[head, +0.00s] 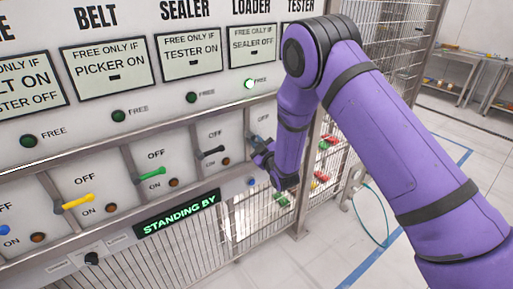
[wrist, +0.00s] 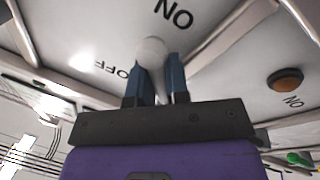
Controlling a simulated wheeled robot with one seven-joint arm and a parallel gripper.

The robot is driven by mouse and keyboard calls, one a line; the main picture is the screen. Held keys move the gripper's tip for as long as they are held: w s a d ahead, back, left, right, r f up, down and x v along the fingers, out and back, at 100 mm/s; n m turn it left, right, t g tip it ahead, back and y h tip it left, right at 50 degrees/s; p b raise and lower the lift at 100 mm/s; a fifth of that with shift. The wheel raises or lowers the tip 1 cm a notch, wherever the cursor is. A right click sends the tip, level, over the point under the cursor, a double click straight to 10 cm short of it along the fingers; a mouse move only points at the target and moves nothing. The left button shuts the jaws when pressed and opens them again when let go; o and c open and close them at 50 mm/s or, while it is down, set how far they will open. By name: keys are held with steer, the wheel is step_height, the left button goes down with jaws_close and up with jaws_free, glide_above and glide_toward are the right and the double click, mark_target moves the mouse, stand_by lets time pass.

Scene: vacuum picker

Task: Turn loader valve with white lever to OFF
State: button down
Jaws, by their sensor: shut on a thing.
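The white lever (wrist: 152,48) shows in the wrist view between the two blue fingers of my gripper (wrist: 154,78). The fingers are shut on it. An ON label (wrist: 172,12) and an OFF label (wrist: 110,68) lie on the panel to either side of it. In the head view my gripper (head: 260,150) is at the panel at the right end of the lever row, below the LOADER sign (head: 253,44). There my gripper and arm hide most of the white lever, and its exact angle cannot be told.
Black (head: 210,152), green (head: 150,174) and yellow (head: 75,202) levers stand to the left, with raised dividers between them. The loader's FREE lamp (head: 249,84) is brightly lit. A display (head: 178,213) reads STANDING BY. Open floor lies at the right.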

mark_target(256, 127)
steer(key=n, duration=0.1)
steer(key=n+y, duration=0.1)
steer(key=n, duration=0.1)
steer(key=d+r+n, duration=0.1)
steer(key=n, duration=0.1)
steer(key=shift+w, duration=0.25)
step_height(256, 127, up, 2)
steer(key=n+y, duration=0.1)
steer(key=n, duration=0.2)
steer(key=n+y, duration=0.1)
steer(key=n, duration=0.3)
steer(key=shift+w+d+g, duration=0.15)
steer(key=shift+g, duration=0.25)
steer(key=c, duration=1.1)
jaws_free()
steer(key=shift+r, duration=0.1)
steer(key=shift+c, duration=0.2)
steer(key=v, duration=1.1)
steer(key=shift+w, duration=0.15)
